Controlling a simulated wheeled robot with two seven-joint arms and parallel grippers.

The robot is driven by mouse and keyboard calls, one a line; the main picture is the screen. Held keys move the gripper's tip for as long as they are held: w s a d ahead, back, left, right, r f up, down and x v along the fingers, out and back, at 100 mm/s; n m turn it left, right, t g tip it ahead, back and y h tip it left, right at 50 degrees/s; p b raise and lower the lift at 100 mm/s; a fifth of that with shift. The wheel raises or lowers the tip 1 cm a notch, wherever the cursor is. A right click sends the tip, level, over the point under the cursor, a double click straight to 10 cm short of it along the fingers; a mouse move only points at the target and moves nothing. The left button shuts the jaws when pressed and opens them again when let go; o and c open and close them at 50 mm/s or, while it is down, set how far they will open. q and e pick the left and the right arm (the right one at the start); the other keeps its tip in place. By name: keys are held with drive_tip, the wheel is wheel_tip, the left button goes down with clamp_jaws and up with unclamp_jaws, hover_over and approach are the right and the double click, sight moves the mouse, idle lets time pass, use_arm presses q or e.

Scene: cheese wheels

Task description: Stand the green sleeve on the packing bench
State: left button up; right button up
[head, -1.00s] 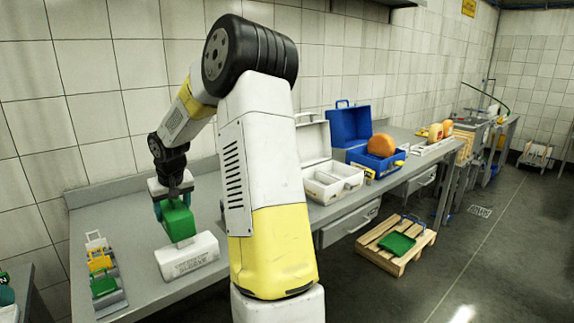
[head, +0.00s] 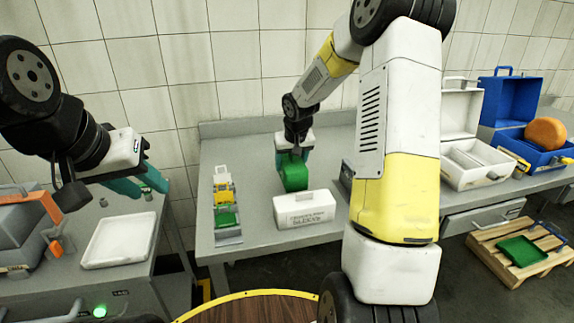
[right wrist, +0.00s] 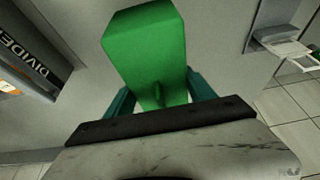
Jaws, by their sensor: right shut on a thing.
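My right gripper (head: 293,158) points down over the bench and is shut on the green sleeve (head: 293,178). The sleeve (right wrist: 147,50) fills the middle of the right wrist view, between the teal fingers. In the head view its lower end is close to the top back edge of a white box labelled for sleeves (head: 308,213); I cannot tell whether it touches anything. The grey packing bench (head: 262,232) runs along the tiled wall. My left gripper (head: 140,184) is open and empty, in the air at the left, above the side counter.
A narrow rack (head: 229,240) with white, yellow and green pieces stands left of the white box. A box lettered "DIVIDE" (right wrist: 35,55) is close by in the wrist view. Open white (head: 470,177) and blue (head: 535,155) cases stand farther right. A white tray (head: 120,240) lies on the side counter.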

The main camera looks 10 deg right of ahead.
drive_tip(key=shift+f, duration=2.25)
drive_tip(key=shift+f, duration=0.15)
drive_tip(key=o, duration=1.4)
